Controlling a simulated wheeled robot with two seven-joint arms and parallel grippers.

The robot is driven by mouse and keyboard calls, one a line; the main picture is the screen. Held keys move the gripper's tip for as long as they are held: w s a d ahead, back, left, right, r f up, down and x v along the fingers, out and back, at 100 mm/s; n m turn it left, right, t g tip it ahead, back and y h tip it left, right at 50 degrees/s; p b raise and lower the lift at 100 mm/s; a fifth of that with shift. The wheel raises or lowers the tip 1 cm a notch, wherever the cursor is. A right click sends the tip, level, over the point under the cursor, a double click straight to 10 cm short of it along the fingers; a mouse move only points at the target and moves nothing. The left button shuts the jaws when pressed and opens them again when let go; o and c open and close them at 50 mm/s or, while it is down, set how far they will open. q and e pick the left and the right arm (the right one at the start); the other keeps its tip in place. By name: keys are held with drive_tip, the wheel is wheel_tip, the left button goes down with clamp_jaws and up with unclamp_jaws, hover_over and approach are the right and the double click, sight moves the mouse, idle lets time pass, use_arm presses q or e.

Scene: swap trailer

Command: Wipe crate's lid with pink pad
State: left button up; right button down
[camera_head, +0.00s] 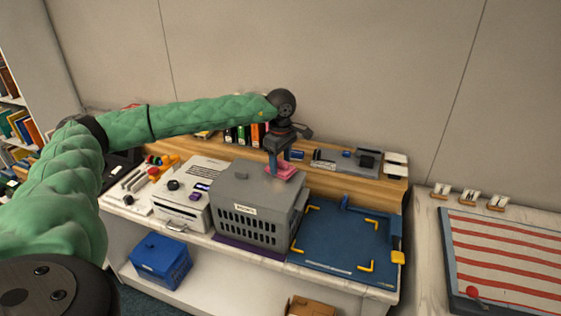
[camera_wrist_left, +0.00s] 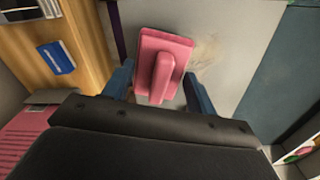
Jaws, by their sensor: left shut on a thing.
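The grey crate (camera_head: 252,228) with slotted front and a label stands on the bench, its flat grey lid (camera_head: 245,186) on top. My left gripper (camera_head: 279,164) points down over the lid's back right part, shut on the pink pad (camera_head: 288,174). In the left wrist view the pink pad (camera_wrist_left: 150,48) shows its raised handle between the blue fingers. The lid (camera_wrist_left: 235,35) lies beneath it, with a faint brownish smudge (camera_wrist_left: 205,52) beside the pad. I cannot tell for sure whether the pad touches the lid. My right gripper is not in view.
A blue mat (camera_head: 340,240) with yellow corner marks lies right of the crate. A white box (camera_head: 182,210) stands left of it. A wooden shelf (camera_head: 335,180) with books and small items runs behind. A blue bin (camera_head: 160,260) sits below.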

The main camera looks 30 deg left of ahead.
use_arm(q)
drive_tip(key=shift+f+b, duration=0.5)
drive_tip(key=shift+f, duration=0.25)
drive_tip(key=shift+s, duration=0.15)
